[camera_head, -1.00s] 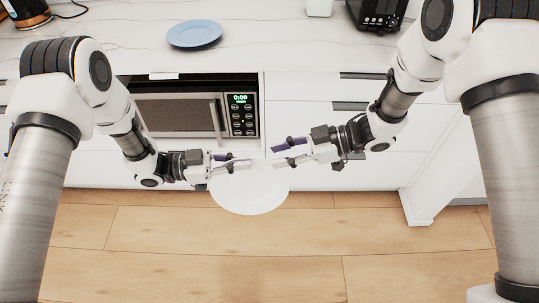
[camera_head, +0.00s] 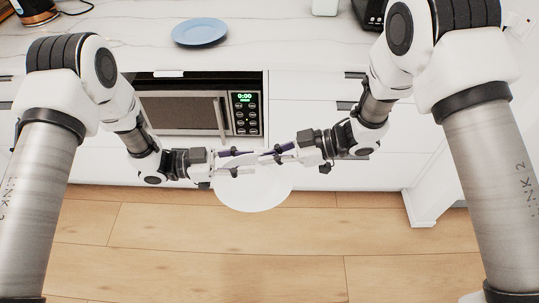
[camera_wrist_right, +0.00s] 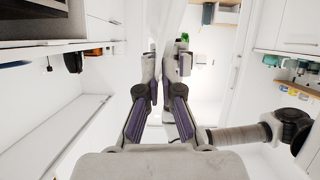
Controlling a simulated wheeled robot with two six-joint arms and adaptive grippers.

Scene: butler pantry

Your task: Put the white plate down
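The white plate (camera_head: 252,194) hangs in the air in front of the lower cabinets, its upper rim by my two grippers. My left gripper (camera_head: 238,165) is at the plate's upper left rim and looks shut on it; the fingers partly cover the rim. My right gripper (camera_head: 268,156) is at the upper right rim, very near the left gripper's fingertips. In the right wrist view its fingers (camera_wrist_right: 160,92) stand apart with a gap between them. Whether they touch the plate is hard to tell.
The white marble counter (camera_head: 280,40) is behind, with a blue plate (camera_head: 200,32) on it and wide free room. A microwave (camera_head: 195,108) sits in the cabinet below. Cabinet drawers (camera_head: 310,112) are to its right. The wood floor (camera_head: 200,240) is clear.

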